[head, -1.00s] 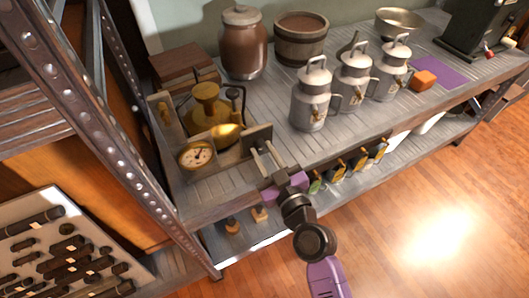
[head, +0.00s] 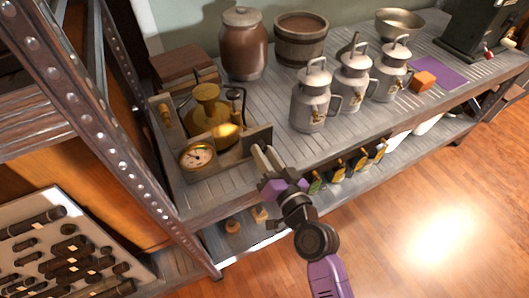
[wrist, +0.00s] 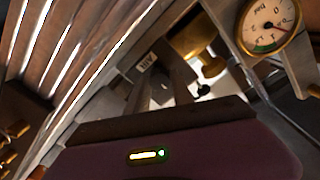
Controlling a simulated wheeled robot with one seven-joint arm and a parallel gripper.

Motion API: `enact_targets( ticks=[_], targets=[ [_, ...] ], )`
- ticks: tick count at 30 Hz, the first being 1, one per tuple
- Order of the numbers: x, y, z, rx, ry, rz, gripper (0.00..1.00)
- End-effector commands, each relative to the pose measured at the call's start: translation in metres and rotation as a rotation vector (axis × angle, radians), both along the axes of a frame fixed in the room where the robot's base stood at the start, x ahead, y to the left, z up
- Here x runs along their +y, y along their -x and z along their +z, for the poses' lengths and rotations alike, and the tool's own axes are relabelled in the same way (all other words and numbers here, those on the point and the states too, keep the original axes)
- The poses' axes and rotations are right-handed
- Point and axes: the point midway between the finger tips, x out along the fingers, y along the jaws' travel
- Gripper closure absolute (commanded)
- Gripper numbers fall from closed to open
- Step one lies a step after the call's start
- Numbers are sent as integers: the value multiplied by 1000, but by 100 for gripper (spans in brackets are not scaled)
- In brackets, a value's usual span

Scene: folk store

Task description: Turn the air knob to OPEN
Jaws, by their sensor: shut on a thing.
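A brass device with a round pressure gauge (head: 197,156) stands in a metal tray at the left end of the shelf. The gauge (wrist: 268,25) also shows at the top right of the wrist view. A small plate lettered AIR (wrist: 144,62) sits near my fingertips there. My gripper (head: 262,152) is at the device's right side, close to its upright dark plate (head: 258,136). Its jaws are shut on the air knob, which is mostly hidden between the fingers. I cannot read the knob's setting. A brass part (wrist: 195,40) lies just right of my fingers.
Several milk cans (head: 312,98) stand right of the device, with an orange block (head: 423,81) beyond. A jar (head: 243,45) and wooden tub (head: 301,38) stand behind. Bagged goods (head: 338,170) hang or stand below the front edge. A metal rack post (head: 95,110) rises at left.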

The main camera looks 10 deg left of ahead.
Motion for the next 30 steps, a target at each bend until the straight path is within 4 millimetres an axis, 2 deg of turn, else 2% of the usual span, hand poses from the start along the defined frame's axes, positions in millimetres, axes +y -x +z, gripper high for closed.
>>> enact_targets(
  ticks=[18,30],
  targets=[
    [-2,-1,1,318,-470,-2,100],
    [-2,-1,1,444,-657,-2,100]
  ],
)
